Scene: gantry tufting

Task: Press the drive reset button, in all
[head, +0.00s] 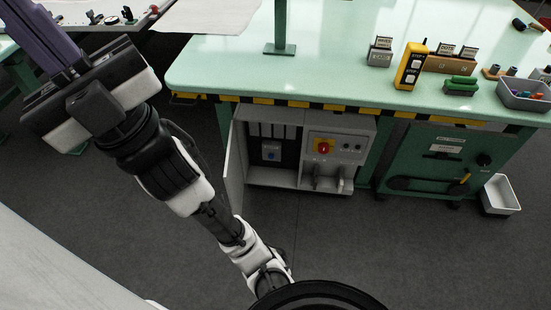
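Under the green table's front edge is an open cabinet (284,185). Inside its left half is a small grey unit with a blue face (271,153), which may be the drive reset button; its label is too small to read. My gripper (88,98) is at the upper left, well away from the cabinet. A purple part extends past it to the picture's top left. Its fingertips are not clearly visible.
The cabinet door (236,168) stands open on the left. A yellow pendant (411,66) and small boxes stand on the green table (330,45). A green cabinet (432,160) and a grey bin (499,195) are at right. The floor before the cabinet is clear.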

